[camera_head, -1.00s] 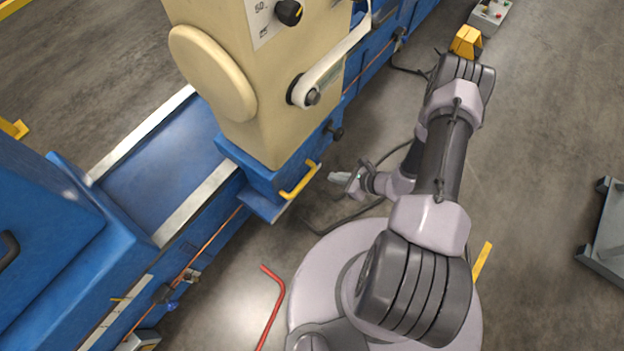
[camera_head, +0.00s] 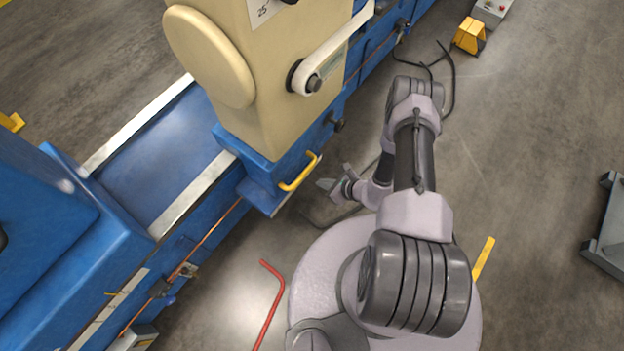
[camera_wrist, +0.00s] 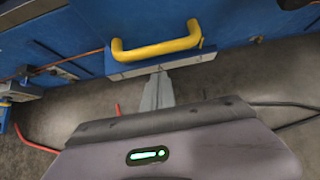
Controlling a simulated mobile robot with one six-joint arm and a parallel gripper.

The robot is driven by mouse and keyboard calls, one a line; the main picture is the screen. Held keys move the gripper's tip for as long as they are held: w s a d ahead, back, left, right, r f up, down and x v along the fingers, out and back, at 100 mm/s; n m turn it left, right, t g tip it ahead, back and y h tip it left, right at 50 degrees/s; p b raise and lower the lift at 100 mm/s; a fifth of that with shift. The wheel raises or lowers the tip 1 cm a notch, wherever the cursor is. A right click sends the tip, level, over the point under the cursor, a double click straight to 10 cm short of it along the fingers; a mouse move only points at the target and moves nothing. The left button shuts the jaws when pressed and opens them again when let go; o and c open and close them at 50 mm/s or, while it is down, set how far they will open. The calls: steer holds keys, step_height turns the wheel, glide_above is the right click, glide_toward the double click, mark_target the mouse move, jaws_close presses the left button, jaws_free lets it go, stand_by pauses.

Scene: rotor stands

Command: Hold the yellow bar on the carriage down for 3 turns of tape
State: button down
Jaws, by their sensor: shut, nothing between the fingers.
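The yellow bar (camera_head: 301,174) is a bent handle on the front of the blue carriage base (camera_head: 262,183), under the cream housing (camera_head: 265,95). In the wrist view the yellow bar (camera_wrist: 157,47) lies straight ahead, above my fingertips in the picture. My gripper (camera_head: 326,184) is just to the right of the bar in the head view. Its fingers are shut and empty, and they show in the wrist view (camera_wrist: 159,78). A gap seems to remain between fingertips and bar; contact cannot be made out.
A white crank arm (camera_head: 335,62) juts from the housing above my gripper. A red bent rod (camera_head: 272,305) lies at the machine's foot. A dark cable (camera_head: 447,80) runs over the floor. Open floor lies to the right, with a grey stand (camera_head: 610,230) at the edge.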

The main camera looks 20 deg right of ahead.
steer(key=shift+w+a+f+b, duration=0.3)
steer(key=shift+w+a, duration=0.2)
steer(key=shift+w, duration=0.2)
steer(key=shift+w+a+f+b, duration=0.25)
steer(key=shift+w+a+f, duration=0.1)
steer(key=shift+w+a, duration=0.3)
steer(key=shift+w+a+f+b, duration=0.3)
steer(key=shift+w+a, duration=0.1)
steer(key=shift+w, duration=0.35)
